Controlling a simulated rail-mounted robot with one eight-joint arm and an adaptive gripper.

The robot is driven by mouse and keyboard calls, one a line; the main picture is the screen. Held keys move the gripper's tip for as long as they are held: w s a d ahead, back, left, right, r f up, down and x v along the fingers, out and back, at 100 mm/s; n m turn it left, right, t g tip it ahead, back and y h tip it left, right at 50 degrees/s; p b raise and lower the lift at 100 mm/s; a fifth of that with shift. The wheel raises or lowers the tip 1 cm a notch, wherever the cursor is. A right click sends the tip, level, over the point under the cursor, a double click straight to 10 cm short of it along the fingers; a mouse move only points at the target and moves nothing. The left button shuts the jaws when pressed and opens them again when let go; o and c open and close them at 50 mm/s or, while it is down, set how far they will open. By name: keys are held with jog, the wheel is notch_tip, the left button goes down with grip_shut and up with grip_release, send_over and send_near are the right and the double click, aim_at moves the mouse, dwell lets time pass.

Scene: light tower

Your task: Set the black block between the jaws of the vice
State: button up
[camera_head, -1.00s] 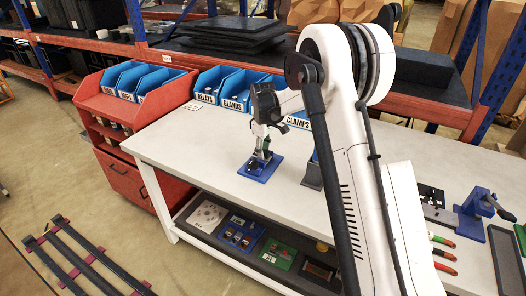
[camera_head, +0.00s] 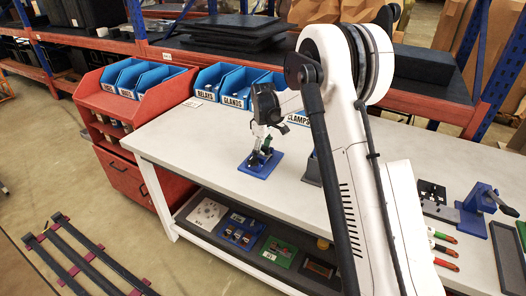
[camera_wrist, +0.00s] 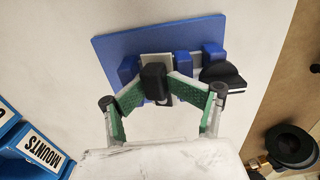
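The vice (camera_head: 262,166) is blue and stands on the white bench top. In the wrist view its blue base plate (camera_wrist: 107,47) lies below my gripper, with blue uprights and a pale metal part on it. The black block (camera_wrist: 153,75) is upright between the green pads of my gripper (camera_wrist: 156,90). Both pads slant in to it, and they look shut on it. The block is over the vice, close to the pale part. I cannot tell whether it is seated between the jaws. In the head view my gripper (camera_head: 261,143) is low over the vice and hides the block.
A dark grey block (camera_head: 312,171) stands right of the vice, partly behind my arm. Labelled blue bins (camera_head: 236,88) line the back of the bench. Another blue device with a handle (camera_head: 480,203) and several screwdrivers (camera_head: 443,250) are at the right. The front left bench top is clear.

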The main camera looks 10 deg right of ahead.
jog(key=shift+d+f, duration=0.1)
jog(key=shift+d, duration=0.1)
notch_tip(320, 180, up, 12)
jog(key=shift+a, duration=0.15)
jog(key=s+r+m+t, duration=0.2)
jog(key=s+r, duration=0.5)
jog(key=s, duration=0.3)
jog(key=s+r+m+t, duration=0.1)
jog(key=s+r+m, duration=0.2)
jog(key=s+r, duration=0.55)
jog(key=s+f+m+t, duration=0.2)
jog(key=s+f, duration=0.1)
jog(key=s, duration=0.9)
jog(key=s+f+m+t, duration=0.2)
jog(key=s+f, duration=0.2)
jog(key=s, duration=0.8)
jog(key=shift+a+m, duration=0.15)
jog(key=shift+m, duration=0.15)
